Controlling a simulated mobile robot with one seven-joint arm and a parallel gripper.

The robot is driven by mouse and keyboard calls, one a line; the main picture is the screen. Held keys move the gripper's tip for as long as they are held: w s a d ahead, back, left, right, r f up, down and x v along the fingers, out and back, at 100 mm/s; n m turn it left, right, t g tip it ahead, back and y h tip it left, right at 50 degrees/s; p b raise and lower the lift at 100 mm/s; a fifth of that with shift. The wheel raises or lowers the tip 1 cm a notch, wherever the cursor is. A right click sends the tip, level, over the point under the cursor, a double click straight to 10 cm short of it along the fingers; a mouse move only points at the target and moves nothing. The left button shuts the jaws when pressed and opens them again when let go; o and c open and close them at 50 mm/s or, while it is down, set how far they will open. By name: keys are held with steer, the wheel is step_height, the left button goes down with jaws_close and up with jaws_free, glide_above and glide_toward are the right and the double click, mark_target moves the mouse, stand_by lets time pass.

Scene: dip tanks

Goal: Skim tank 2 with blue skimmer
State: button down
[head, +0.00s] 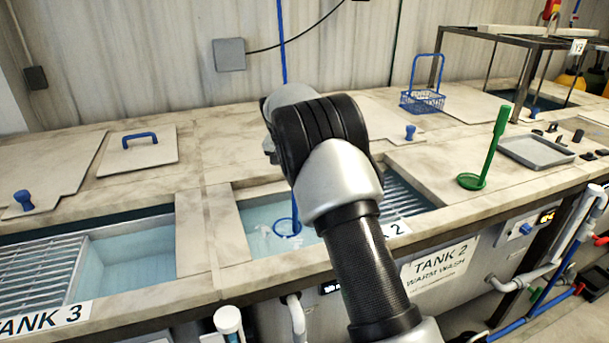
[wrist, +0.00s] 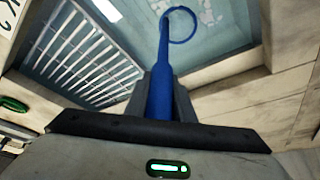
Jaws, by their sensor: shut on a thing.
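My gripper (wrist: 160,95) is shut on the handle of the blue skimmer (wrist: 161,70) in the wrist view. In the head view my arm hides the gripper and most of the handle. The skimmer's ring (head: 287,227) shows left of my arm, over the water of tank 2 (head: 262,243). I cannot tell how deep it sits. Pale flecks (wrist: 207,14) float beside the ring in the wrist view. The tank 2 label (head: 440,262) is on the front panel.
A green skimmer (head: 487,160) stands on the counter at the right, near a grey tray (head: 536,151). A metal grate (wrist: 85,55) covers part of tank 2. Tank 3 (head: 128,262) is open at the left. A blue wire basket (head: 423,100) stands at the back.

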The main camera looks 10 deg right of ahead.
steer(key=shift+s+a, duration=0.85)
steer(key=shift+a, duration=3.5)
steer(key=shift+s+d+b, duration=2.1)
steer(key=shift+s+b, duration=0.6)
steer(key=shift+b, duration=0.1)
steer(key=shift+w+d+p, duration=0.65)
steer(key=shift+w+d, duration=0.55)
steer(key=shift+d, duration=4.65)
steer(key=s+a+b, duration=0.5)
steer(key=s+a, duration=0.4)
steer(key=a, duration=0.4)
steer(key=shift+s+a, duration=0.15)
steer(key=shift+a, duration=0.1)
step_height(320, 180, up, 15)
steer(key=p, duration=1)
steer(key=shift+p, duration=0.35)
